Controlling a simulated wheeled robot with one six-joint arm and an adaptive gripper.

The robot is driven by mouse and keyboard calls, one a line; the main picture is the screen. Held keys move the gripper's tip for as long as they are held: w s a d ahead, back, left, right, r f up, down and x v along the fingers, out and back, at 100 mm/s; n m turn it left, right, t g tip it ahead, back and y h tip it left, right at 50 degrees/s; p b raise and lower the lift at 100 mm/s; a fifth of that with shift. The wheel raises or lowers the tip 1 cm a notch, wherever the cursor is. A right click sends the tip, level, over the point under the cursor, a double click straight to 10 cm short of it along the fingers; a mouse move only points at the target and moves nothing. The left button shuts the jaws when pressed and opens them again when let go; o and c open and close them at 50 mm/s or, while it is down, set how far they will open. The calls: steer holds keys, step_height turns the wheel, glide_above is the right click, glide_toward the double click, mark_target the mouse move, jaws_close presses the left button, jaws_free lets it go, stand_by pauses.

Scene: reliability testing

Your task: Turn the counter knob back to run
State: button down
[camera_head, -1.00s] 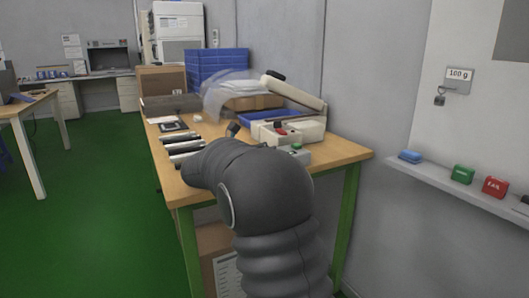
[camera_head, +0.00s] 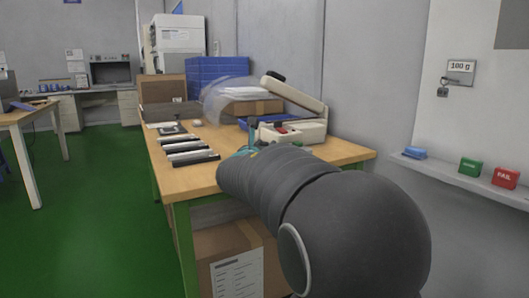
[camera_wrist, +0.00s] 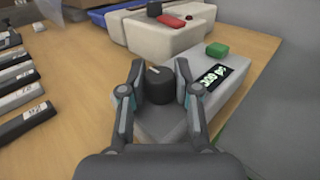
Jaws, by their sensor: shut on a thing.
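The counter is a light grey box (camera_wrist: 226,88) on the wooden table in the wrist view. It has a lit digital display (camera_wrist: 214,77), a green button (camera_wrist: 217,49) and a round black knob (camera_wrist: 160,86). My gripper (camera_wrist: 159,90) has its two fingers on either side of the knob and is shut on it. In the head view my arm hides most of the counter, and a teal part of my gripper (camera_head: 251,138) shows behind the arm.
A cream device with a red button (camera_wrist: 171,22) stands just behind the counter. Several black-and-white bars (camera_head: 187,152) lie at the table's left. Blue crates (camera_head: 217,70) stand at the back. A wall shelf (camera_head: 450,174) with coloured blocks is at the right.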

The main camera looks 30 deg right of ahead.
stand_by(0.3)
steer(key=c, duration=0.8)
jaws_free()
steer(key=v, duration=1.2)
